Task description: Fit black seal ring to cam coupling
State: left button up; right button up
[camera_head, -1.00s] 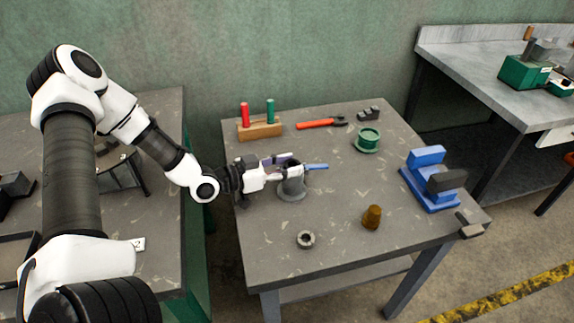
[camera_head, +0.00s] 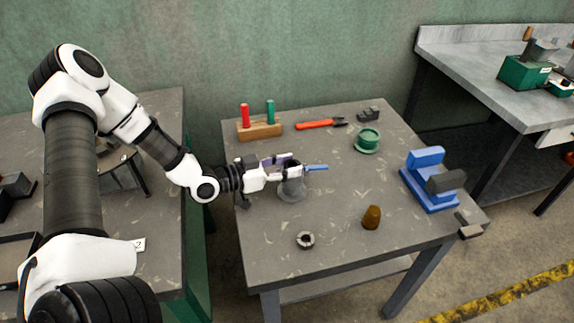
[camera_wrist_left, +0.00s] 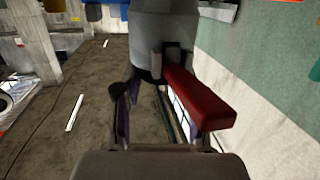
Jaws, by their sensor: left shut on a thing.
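The cam coupling (camera_head: 292,188) is a grey cylinder standing on the middle table, with a blue lever (camera_head: 316,167) out to its right. The wrist view shows its grey body (camera_wrist_left: 150,30) at the top and a red lever (camera_wrist_left: 203,98) toward the camera. My left gripper (camera_head: 283,168) is level with the coupling's top. Its fingers (camera_wrist_left: 148,88) are apart around a dark thing at the coupling's end, which looks like the black seal ring (camera_wrist_left: 150,77) and is mostly hidden. My right gripper is out of view.
A small dark grey ring (camera_head: 305,240) and a brown plug (camera_head: 371,217) are in front. A wooden block (camera_head: 259,131) with red and green handles, orange pliers (camera_head: 315,124) and a green flanged part (camera_head: 367,141) are behind. A blue fixture (camera_head: 430,185) stands at the right.

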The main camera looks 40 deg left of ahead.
aim_at(287, 166)
pick_arm(q)
jog(key=shift+f, duration=0.15)
jog(key=shift+r+p, duration=0.3)
dwell(0.4)
jog(key=o, duration=1)
notch_tip(287, 166, up, 10)
dwell(0.4)
